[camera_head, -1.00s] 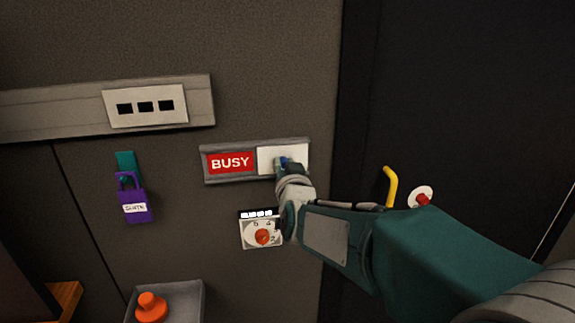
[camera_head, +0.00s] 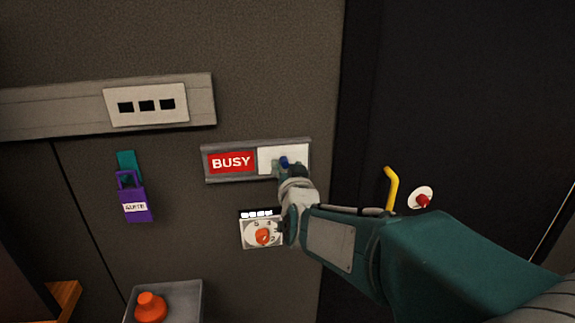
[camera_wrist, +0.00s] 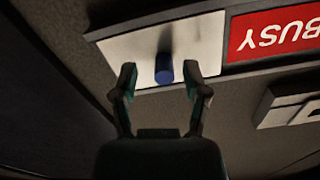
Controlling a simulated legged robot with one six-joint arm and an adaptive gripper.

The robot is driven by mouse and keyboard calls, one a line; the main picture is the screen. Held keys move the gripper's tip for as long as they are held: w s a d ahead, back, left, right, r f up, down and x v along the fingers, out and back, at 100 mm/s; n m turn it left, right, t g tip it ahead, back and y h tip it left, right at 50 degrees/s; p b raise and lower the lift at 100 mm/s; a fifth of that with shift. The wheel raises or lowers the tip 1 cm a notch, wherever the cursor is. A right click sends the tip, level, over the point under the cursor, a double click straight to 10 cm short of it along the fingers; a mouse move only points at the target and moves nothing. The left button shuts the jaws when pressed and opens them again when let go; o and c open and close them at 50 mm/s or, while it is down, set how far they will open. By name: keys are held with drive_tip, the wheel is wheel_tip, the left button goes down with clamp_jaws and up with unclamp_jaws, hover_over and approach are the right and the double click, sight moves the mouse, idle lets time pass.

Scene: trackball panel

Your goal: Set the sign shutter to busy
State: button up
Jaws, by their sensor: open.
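The sign (camera_head: 210,178) is a grey frame on the wall. Its left part shows a red BUSY panel (camera_head: 231,162), and the white shutter (camera_head: 297,155) covers the right part. A blue knob (camera_head: 284,161) sticks out of the shutter. In the wrist view the knob (camera_wrist: 164,69) lies between the two open fingertips of my gripper (camera_wrist: 164,76), with a gap on both sides. The BUSY panel (camera_wrist: 272,33) shows upside down at the right there. My gripper (camera_head: 282,166) is at the shutter in the head view, its fingers partly hidden by the wrist.
Below the sign is a dial with a red knob (camera_head: 263,237). To the left hang a purple padlock (camera_head: 134,198) and a rail with a slotted plate (camera_head: 146,106). A yellow handle (camera_head: 390,187) and red button (camera_head: 422,200) are right, near my arm.

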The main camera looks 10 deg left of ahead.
drive_tip(key=v, duration=1.1)
drive_tip(key=shift+d, duration=0.25)
drive_tip(key=shift+d, duration=0.1)
drive_tip(key=s+d+f+g+h, duration=0.1)
drive_tip(key=s+d+f+g, duration=0.2)
drive_tip(key=s+d, duration=0.3)
drive_tip(key=s+d+f+g+h, duration=0.2)
drive_tip(key=s+d+f+g, duration=0.1)
drive_tip(key=s+d+g, duration=0.2)
drive_tip(key=s+d+f+m+g+h, duration=0.1)
drive_tip(key=s+d+f+g+h, duration=0.1)
drive_tip(key=s+d, duration=0.5)
drive_tip(key=shift+s+d+f+g, duration=0.25)
drive_tip(key=shift+s+f+g, duration=0.65)
drive_tip(key=shift+s, duration=0.15)
